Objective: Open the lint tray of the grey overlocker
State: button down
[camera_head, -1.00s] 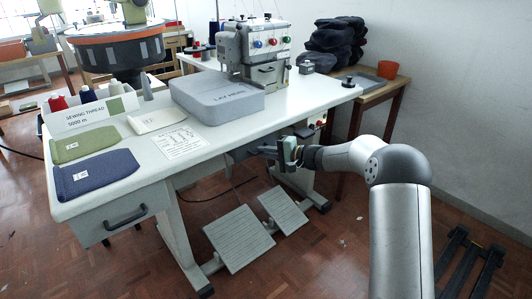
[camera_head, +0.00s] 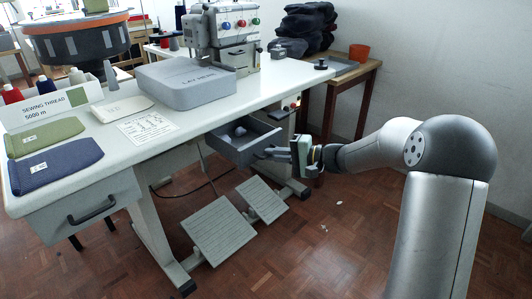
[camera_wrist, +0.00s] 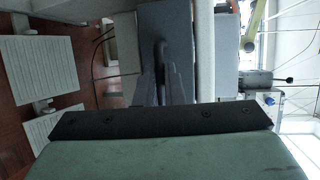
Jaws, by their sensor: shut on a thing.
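The grey overlocker (camera_head: 222,30) stands at the back of the white table. Under the table edge, a dark grey tray (camera_head: 235,152) is pulled out like a drawer, its inside open to view from above. A small pale grey lump (camera_head: 239,131) lies inside it. My gripper (camera_head: 272,153) is at the front of the tray, shut on its handle. In the wrist view, the tray front (camera_wrist: 150,18) and the bar handle (camera_wrist: 160,55) show between my fingers (camera_wrist: 165,85). The exact grip on the handle is partly hidden by the fingers.
The white table (camera_head: 120,80) carries a grey box (camera_head: 186,84), folded green and blue fabric pieces and a printed card. Another drawer (camera_head: 85,208) with a dark handle is at the front left. Foot pedals (camera_head: 218,232) stand below. Open floor lies in front.

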jog(key=shift+s+d, duration=0.2)
jog(key=c, duration=1.5)
grip_release()
jog(key=shift+c, duration=0.2)
jog(key=p+v, duration=0.4)
jog(key=v, duration=1.3)
jog(key=shift+d, duration=0.25)
jog(key=shift+a+r, duration=0.1)
jog(key=shift+r, duration=0.1)
